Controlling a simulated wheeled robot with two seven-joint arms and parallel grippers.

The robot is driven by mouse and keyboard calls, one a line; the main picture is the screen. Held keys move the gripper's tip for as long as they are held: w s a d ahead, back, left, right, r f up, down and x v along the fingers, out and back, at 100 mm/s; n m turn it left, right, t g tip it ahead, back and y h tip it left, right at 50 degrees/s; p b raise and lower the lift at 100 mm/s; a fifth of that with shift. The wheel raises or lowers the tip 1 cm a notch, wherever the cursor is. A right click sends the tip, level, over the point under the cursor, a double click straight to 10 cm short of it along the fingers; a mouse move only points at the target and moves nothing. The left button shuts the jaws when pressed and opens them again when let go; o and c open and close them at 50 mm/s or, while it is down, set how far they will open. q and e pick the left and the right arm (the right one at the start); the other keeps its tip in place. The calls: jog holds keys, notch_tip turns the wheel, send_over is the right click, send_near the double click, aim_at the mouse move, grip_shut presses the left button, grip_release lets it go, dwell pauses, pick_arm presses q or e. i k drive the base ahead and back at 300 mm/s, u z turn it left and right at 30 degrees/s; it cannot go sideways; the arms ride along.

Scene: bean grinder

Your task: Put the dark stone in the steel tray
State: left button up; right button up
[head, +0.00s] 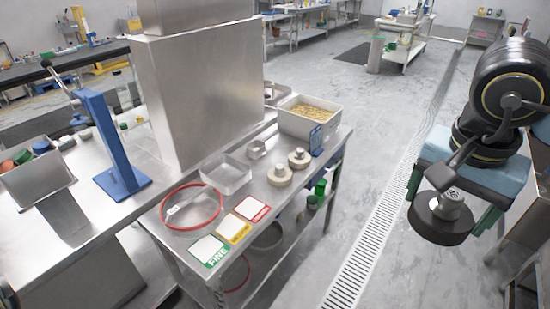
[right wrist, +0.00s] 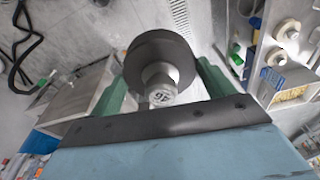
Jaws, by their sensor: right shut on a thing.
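The dark stone (head: 438,222) is a thick dark disc with a steel knob on top. My right gripper (head: 452,203) is shut on the knob and holds the stone over the floor, right of the steel table. In the right wrist view the stone (right wrist: 150,55) sits between the green fingers, its knob toward the camera. The steel tray (head: 227,175), shallow and apparently empty, stands on the table behind the red ring, far to the left of the stone.
Two pale stones with knobs (head: 280,175) lie right of the tray, near a small steel cup (head: 257,149). A bin of grain (head: 310,117) and a blue stand (head: 316,140) are behind. A red-rimmed sieve (head: 191,207) and coloured cards (head: 232,228) lie in front. A tall steel housing (head: 205,90) rises behind the tray.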

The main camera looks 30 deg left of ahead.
aim_at(226, 178)
jog(key=i, duration=1.55)
jog(key=u, duration=3.15)
